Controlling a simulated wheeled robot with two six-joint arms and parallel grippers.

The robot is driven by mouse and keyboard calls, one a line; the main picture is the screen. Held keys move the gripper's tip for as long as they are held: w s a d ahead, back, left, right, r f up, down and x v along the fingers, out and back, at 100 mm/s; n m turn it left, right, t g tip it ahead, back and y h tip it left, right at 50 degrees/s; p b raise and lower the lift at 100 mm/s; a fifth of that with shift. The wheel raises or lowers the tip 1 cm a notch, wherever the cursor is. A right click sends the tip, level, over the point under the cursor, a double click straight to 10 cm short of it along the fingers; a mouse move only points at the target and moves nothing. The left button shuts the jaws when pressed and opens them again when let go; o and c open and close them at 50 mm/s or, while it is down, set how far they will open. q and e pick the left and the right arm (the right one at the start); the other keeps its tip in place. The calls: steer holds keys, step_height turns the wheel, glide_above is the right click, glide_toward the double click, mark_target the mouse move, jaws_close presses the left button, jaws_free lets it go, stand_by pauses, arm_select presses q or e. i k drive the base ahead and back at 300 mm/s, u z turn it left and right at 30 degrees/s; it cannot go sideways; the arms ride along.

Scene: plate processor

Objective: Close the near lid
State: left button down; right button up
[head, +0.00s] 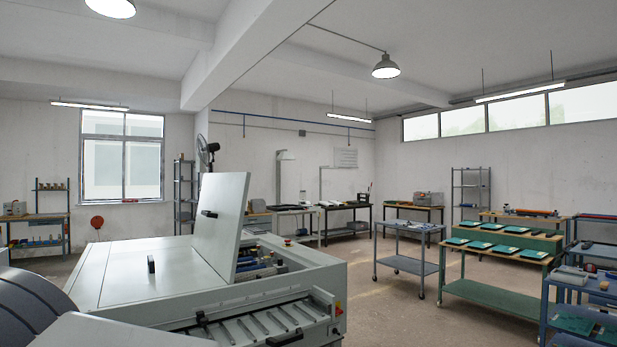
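The plate processor (130,262) is a wide light-grey machine at the lower left of the head view. One lid (222,225) stands raised and slightly tilted, with a dark handle (209,213) on its face. Beside its base, an open bay (262,262) shows rollers and blue parts inside. Left of the raised lid, a flat grey top panel with its own dark upright handle (151,264) lies closed. Which of these counts as the near lid cannot be told for certain; only one is seen raised. Neither gripper is in view.
A slatted tray (255,323) with a dark handle juts from the machine's front. A blue-grey trolley (408,266) and a green bench with plates (493,293) stand to the right. Floor (375,310) between machine and benches is clear.

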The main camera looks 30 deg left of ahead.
mark_target(217, 234)
steer(key=i, duration=1.55)
steer(key=u, duration=0.75)
